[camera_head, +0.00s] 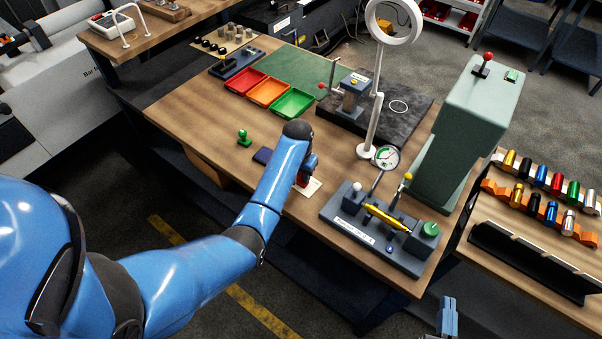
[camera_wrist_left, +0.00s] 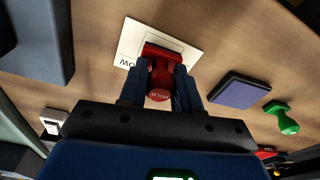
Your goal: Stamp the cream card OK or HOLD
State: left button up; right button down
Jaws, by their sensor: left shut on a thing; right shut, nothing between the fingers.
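The cream card (camera_head: 313,187) lies on the wooden bench, partly covered by my left arm; it also shows in the left wrist view (camera_wrist_left: 190,37), with dark print along one edge. My left gripper (camera_wrist_left: 160,82) is shut on a red stamp (camera_wrist_left: 161,65), whose red base is over the card. I cannot tell whether the base touches the card. My right gripper (camera_head: 447,318) is at the bottom edge, shut and empty.
Red, orange and green trays (camera_head: 268,92) lie behind the card. A grey gauge fixture (camera_head: 375,228) with a yellow part is to its right, near the front edge. A ring lamp (camera_head: 394,22) and a green press (camera_head: 455,130) stand further right. Bare wood surrounds the green stamp.

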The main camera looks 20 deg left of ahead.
pick_arm(q)
jog(key=shift+f+b, duration=0.35)
jog(key=shift+f, duration=0.15)
dwell(0.7)
jog(key=shift+s+f, duration=0.1)
jog(key=shift+f, duration=0.05)
dwell(1.1)
jog(key=shift+r+p, duration=0.9)
jog(key=shift+p, duration=0.1)
notch_tip(320, 180, up, 3)
jog(key=p, duration=0.3)
jog(key=shift+r, duration=1.2)
